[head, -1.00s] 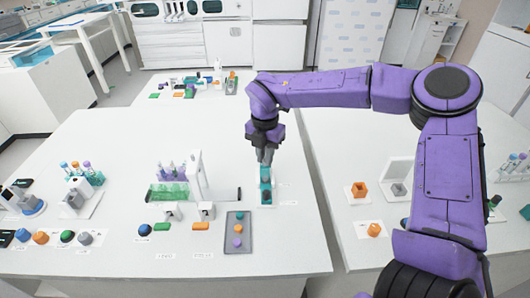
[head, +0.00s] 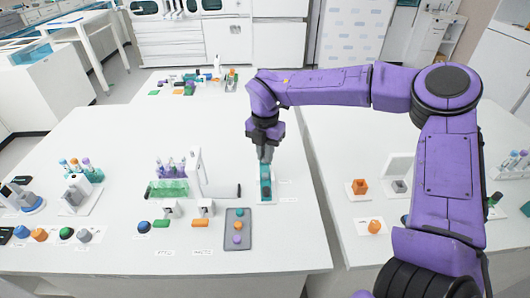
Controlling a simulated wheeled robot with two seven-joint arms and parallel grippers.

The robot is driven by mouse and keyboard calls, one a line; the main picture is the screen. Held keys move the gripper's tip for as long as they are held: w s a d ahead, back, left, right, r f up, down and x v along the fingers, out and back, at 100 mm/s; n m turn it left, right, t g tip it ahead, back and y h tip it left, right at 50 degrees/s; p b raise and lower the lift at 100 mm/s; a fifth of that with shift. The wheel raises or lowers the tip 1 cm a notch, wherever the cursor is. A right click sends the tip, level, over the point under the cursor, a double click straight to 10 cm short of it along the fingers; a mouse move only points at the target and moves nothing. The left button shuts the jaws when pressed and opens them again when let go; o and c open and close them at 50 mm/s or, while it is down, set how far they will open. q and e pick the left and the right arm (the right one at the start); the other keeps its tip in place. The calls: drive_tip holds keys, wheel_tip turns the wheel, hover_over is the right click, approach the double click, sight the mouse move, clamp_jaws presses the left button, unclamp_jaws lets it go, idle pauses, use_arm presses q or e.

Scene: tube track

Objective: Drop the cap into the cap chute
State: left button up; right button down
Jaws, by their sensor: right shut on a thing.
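My right gripper (head: 265,157) hangs fingers-down over a teal fixture (head: 265,190) on a white base near the right edge of the main table. Its fingers are shut at the fixture's far end. The cap between them is too small and covered to make out clearly. I cannot tell whether it touches the fixture, or whether this fixture is the cap chute. My left gripper is not in view.
A grey tray (head: 237,248) with teal, orange and purple pieces lies in front of the fixture. A white stand (head: 195,172) and green rack (head: 167,189) stand to its left.

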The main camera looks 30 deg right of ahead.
drive_tip(key=shift+f, duration=0.15)
drive_tip(key=c, duration=1)
unclamp_jaws()
wheel_tip(320, 180, up, 11)
drive_tip(key=shift+f+b, duration=0.15)
drive_tip(key=shift+b, duration=1)
drive_tip(key=shift+f, duration=0.1)
